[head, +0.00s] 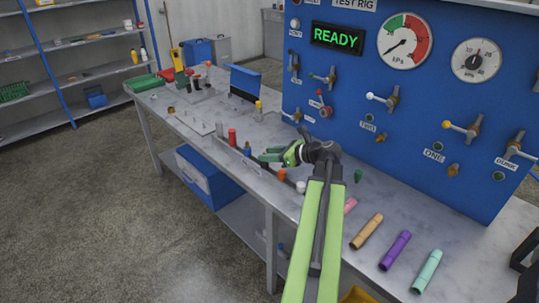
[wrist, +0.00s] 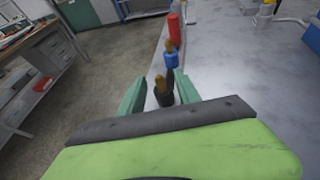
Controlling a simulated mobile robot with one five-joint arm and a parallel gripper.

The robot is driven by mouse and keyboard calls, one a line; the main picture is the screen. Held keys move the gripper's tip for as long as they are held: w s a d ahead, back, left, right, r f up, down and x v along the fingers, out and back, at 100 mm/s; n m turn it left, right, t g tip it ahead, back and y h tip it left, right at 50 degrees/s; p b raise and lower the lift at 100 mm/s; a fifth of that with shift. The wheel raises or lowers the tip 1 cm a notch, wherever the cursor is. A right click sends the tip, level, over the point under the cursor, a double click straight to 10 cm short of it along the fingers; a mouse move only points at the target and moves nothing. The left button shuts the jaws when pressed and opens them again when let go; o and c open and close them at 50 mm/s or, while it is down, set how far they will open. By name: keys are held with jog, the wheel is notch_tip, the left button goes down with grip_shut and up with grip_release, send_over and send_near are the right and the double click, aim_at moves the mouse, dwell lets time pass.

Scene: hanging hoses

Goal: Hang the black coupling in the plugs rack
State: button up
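In the wrist view, the black coupling (wrist: 164,97) stands upright with a brass-coloured tip, between the two green fingers of my gripper (wrist: 160,97). The fingers are apart, one on each side of it, and a gap shows on the left; the palm hides its lower part. In the head view, my gripper (head: 270,156) is low over the row of couplings at the bench's front edge, and the black coupling cannot be made out there. Low racks with pegs (head: 200,126) stand farther along the bench; their labels are too small to read, so I cannot tell which is the plugs rack.
A blue coupling (wrist: 171,60) and a red one (wrist: 174,26) stand just beyond the black one. Orange (head: 281,174) and white (head: 300,187) pieces stand nearer me. The blue test panel (head: 400,130) with protruding valves rises behind. Loose coloured tubes (head: 395,250) lie at the right.

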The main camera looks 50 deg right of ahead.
jog(key=p+v, duration=0.6)
jog(key=v, duration=1.1)
jog(key=shift+r+p, duration=0.15)
jog(key=shift+p, duration=0.15)
jog(key=shift+s+d, duration=0.1)
jog(key=shift+s, duration=0.05)
